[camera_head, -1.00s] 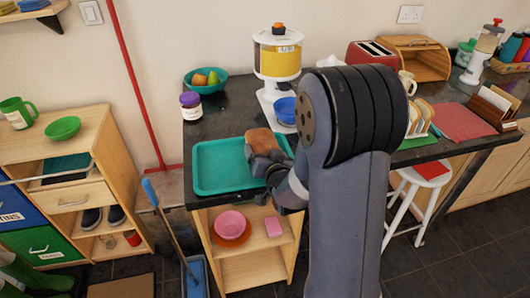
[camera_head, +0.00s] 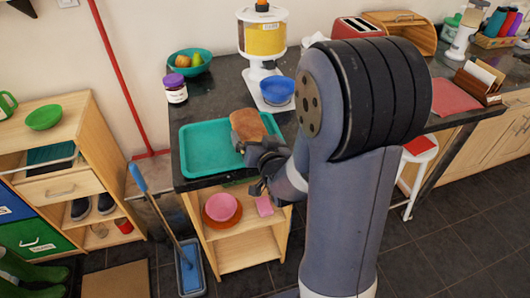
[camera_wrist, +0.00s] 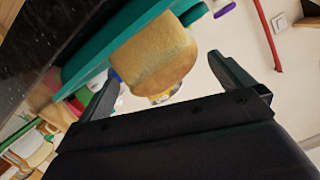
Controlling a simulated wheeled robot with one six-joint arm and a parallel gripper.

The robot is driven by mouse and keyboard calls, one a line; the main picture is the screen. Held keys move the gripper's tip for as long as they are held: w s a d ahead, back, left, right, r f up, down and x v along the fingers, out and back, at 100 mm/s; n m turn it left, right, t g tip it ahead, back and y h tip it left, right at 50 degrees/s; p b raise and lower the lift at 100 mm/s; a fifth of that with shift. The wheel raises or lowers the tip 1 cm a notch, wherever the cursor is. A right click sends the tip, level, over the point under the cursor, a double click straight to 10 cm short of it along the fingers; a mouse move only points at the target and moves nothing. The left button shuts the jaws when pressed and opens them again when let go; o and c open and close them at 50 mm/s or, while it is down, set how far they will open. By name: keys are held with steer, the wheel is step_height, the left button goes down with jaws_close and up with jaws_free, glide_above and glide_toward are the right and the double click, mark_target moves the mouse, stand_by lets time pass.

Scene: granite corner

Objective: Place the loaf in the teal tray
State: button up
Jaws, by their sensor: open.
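The brown loaf (camera_head: 247,124) sits at the right part of the teal tray (camera_head: 196,163), which lies on the dark counter. My gripper (camera_head: 254,172) is just in front of the loaf, low by the tray's near right edge. In the wrist view the loaf (camera_wrist: 158,50) shows beyond and partly between the spread fingertips (camera_wrist: 160,75), with a gap to each. The teal tray (camera_wrist: 118,32) runs beside and behind it there. The loaf's underside is hidden, so its exact contact with the tray floor cannot be told.
A blue bowl (camera_head: 277,91) and a yellow-filled dispenser (camera_head: 262,40) stand behind the tray. A purple-lidded jar (camera_head: 175,90) and a teal fruit bowl (camera_head: 189,62) are at back left. A pink bowl (camera_head: 220,207) sits on the shelf below.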

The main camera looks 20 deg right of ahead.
steer(key=v, duration=0.7)
steer(key=shift+s, duration=0.3)
steer(key=shift+d, duration=0.1)
